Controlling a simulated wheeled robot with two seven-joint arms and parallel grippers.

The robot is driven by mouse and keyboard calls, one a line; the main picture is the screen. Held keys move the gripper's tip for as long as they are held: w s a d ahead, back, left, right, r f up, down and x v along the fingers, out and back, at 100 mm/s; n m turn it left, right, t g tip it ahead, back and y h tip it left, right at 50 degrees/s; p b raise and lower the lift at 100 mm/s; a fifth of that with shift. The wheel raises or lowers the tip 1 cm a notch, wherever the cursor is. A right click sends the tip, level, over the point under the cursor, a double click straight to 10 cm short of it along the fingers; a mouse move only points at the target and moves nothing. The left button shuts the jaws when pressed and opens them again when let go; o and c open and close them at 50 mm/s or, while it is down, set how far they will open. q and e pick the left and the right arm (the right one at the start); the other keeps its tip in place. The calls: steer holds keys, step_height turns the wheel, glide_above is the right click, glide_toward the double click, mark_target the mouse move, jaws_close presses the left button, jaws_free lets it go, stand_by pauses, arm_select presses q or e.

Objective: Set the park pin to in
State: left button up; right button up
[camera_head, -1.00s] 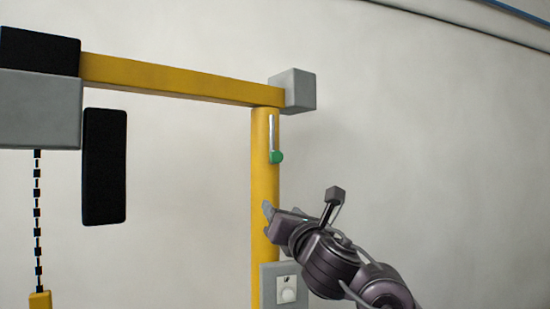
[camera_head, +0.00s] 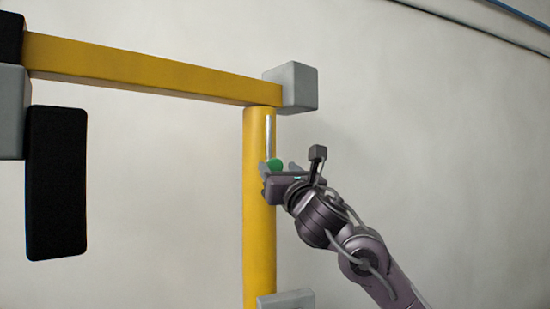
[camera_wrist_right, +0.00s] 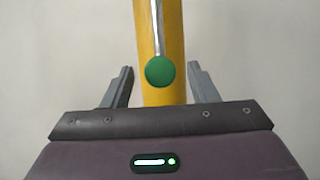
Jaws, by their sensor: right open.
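The park pin appears to be the green knob (camera_head: 274,164) at the lower end of a thin silver strip on the yellow post (camera_head: 258,230). It also shows in the right wrist view as a round green knob (camera_wrist_right: 160,71) in front of the post. My right gripper (camera_head: 280,167) is at the knob's height. Its fingers are open, one on each side of the knob (camera_wrist_right: 160,85), with a visible gap to each. The palm hides part of the post below. My left gripper is not in view.
A yellow beam (camera_head: 150,72) runs left from the grey block (camera_head: 290,86) at the post's top. A black panel (camera_head: 56,182) hangs at the left. A grey box (camera_head: 286,300) sits low on the post. The wall area to the right is clear.

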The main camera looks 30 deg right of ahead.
mark_target(276, 167)
steer(key=p+x, duration=0.1)
steer(key=x, duration=0.1)
steer(key=shift+w, duration=0.3)
steer(key=shift+w+d, duration=0.15)
steer(key=shift+w, duration=0.2)
steer(key=shift+s, duration=0.1)
jaws_close()
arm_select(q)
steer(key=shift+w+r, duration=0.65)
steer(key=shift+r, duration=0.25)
arm_select(e)
steer(key=shift+r, duration=0.1)
